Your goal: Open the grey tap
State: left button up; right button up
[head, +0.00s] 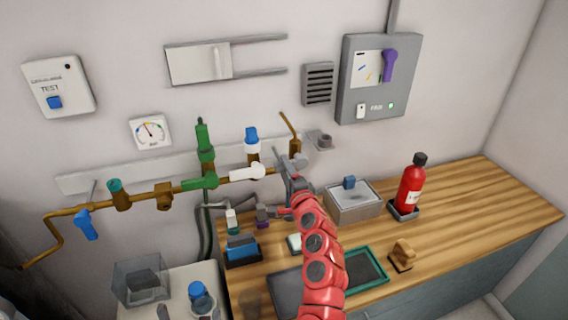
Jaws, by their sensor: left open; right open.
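The grey tap (299,161) is on the brown wall pipe, at the right end of the row of taps. A pale grey part of it shows just above my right gripper; the rest is hidden behind the gripper. My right gripper (287,170), dark grey on a red arm, is open and right at the tap. I cannot tell whether its fingers touch the tap or stand on both sides of its handle. I cannot make out my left gripper in the head view.
White (247,172), green (200,182) and blue (86,225) taps sit further left along the pipe. Below, the wooden worktop (460,205) holds a grey box (352,203), a red extinguisher (411,188) and a green-rimmed tray (384,269). The worktop's right end is clear.

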jog(key=shift+x, duration=1.1)
jog(key=shift+d, duration=0.1)
grip_shut()
dwell(0.6)
